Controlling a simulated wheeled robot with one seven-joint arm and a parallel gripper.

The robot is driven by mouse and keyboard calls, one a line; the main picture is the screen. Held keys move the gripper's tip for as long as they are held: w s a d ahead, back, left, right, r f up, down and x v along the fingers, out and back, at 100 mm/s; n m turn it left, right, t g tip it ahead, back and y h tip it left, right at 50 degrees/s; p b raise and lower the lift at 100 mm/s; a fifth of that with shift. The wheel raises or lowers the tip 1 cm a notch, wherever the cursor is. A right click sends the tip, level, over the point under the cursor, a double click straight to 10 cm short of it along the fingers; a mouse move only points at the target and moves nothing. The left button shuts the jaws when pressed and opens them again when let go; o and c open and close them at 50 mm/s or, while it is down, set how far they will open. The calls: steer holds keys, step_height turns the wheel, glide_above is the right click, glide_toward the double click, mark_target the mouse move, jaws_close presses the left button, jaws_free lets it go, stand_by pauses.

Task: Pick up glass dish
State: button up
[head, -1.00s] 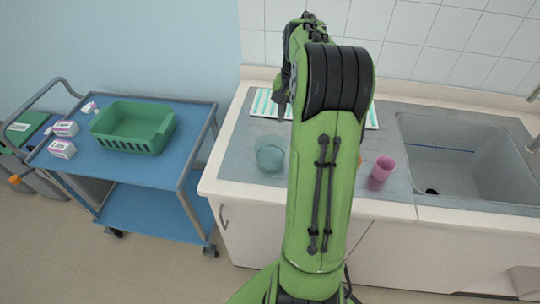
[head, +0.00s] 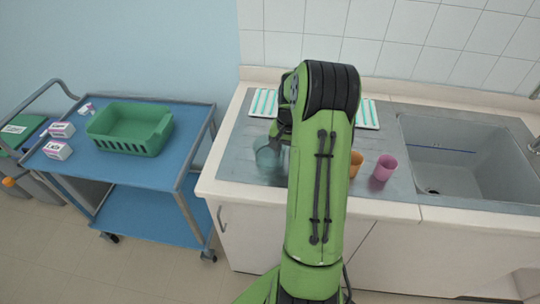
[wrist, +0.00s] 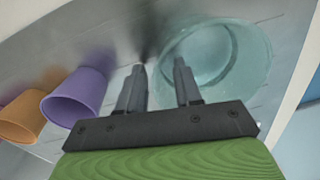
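The glass dish (head: 266,157) is a pale teal, see-through round vessel on the steel counter, left of my arm, which covers part of it in the head view. In the wrist view the glass dish (wrist: 232,62) is large at the upper right. My gripper (wrist: 159,67) is open, with a clear gap between its two fingers. In the picture the right finger overlaps the dish's left side and the left finger lies outside it. I cannot tell whether either finger touches the glass.
A purple cup (wrist: 77,95) and an orange cup (wrist: 22,116) are left of my gripper in the wrist view. A pink cup (head: 384,168) stands near the sink (head: 460,165). A striped cloth (head: 367,114) lies behind. A blue trolley (head: 180,172) carries a green basket (head: 130,143).

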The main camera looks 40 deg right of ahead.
steer(key=shift+c, duration=0.4)
jaws_close()
steer(key=shift+r, duration=0.1)
steer(key=shift+r+p, duration=0.95)
steer(key=shift+r, duration=4)
